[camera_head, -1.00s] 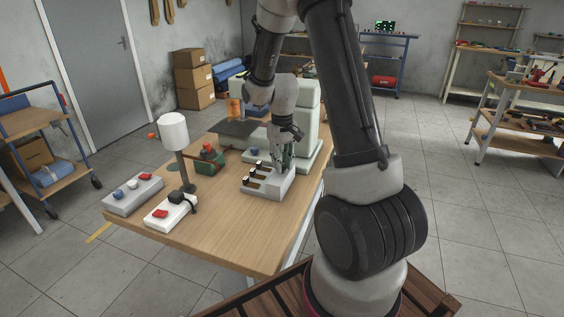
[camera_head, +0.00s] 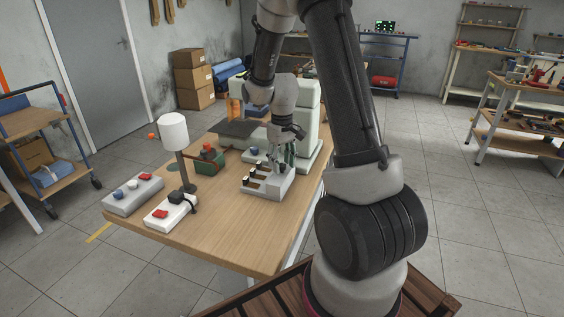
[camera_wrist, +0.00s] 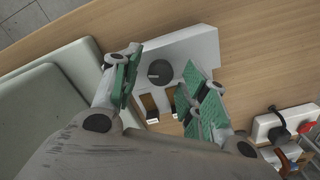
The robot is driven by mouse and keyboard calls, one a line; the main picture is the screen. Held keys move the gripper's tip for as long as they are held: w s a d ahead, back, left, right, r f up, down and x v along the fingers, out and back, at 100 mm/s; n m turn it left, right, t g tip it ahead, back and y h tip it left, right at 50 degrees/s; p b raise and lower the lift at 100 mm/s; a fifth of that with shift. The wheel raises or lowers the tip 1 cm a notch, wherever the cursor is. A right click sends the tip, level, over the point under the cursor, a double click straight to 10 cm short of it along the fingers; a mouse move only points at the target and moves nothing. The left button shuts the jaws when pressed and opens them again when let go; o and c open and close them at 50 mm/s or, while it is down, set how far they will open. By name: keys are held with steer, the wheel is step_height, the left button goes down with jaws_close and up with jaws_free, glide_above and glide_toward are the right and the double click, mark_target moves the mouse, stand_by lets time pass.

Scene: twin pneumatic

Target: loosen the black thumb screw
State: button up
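A round black knob (camera_wrist: 159,72), which looks like the black thumb screw, sits on top of a light grey block. The block (camera_wrist: 205,45) has slots with dark sliders in them; it also shows in the head view (camera_head: 263,194) on the wooden table. My gripper (camera_wrist: 162,65) is open above the block. Its green-padded fingers lie on either side of the knob in the wrist view, with gaps on both sides; I cannot tell their height over it. In the head view my gripper (camera_head: 284,157) stands over the block's far end and hides the knob.
A large pale machine (camera_head: 306,100) stands close behind my gripper. On the table (camera_head: 235,235) are a white lamp-like post (camera_head: 174,132), a green fixture (camera_head: 207,163), a grey box (camera_head: 133,194) and a white box with a red button (camera_head: 170,213). The front of the table is clear.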

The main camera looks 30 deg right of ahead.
mark_target(282, 165)
step_height(282, 165, up, 12)
stand_by(0.6)
stand_by(0.5)
